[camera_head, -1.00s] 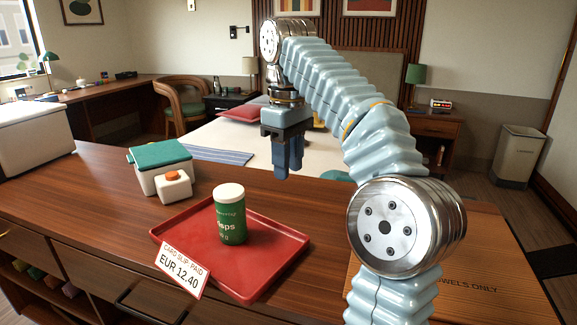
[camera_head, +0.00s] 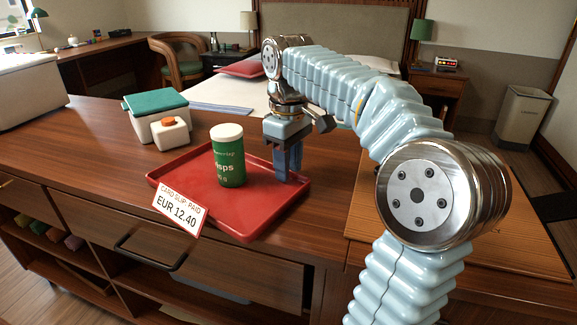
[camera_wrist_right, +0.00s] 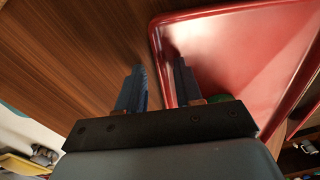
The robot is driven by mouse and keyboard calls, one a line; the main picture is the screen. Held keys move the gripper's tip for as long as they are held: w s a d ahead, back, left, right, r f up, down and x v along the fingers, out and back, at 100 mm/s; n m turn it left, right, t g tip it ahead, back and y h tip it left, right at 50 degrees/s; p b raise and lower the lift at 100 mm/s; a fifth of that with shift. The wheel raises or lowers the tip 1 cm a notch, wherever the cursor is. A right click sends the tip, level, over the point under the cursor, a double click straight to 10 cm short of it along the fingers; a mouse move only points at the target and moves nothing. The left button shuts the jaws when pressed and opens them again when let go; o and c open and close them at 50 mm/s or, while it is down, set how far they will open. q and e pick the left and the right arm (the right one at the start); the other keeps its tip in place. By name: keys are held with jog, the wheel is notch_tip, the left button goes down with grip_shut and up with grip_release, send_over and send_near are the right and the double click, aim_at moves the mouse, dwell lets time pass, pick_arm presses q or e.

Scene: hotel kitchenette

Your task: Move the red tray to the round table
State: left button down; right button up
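The red tray (camera_head: 240,222) lies on the wooden counter, with a green crisps can (camera_head: 229,160) with a white lid standing on it. A card slip reading EUR 12.40 (camera_head: 177,211) is at its near left edge. My right gripper (camera_head: 288,178) points down at the tray's far right rim. In the right wrist view, its open fingers (camera_wrist_right: 158,66) lie on either side of the tray's rim (camera_wrist_right: 160,50), one over wood and one over the tray. Contact with the rim cannot be told. My left gripper is not in view. I see no round table.
A white box with a teal lid (camera_head: 156,103) and a small white box with an orange knob (camera_head: 170,134) stand behind the tray. A wooden board (camera_head: 490,240) lies to the right. A bed (camera_head: 225,94) is beyond the counter.

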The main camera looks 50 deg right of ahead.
grip_shut()
dwell(1.5)
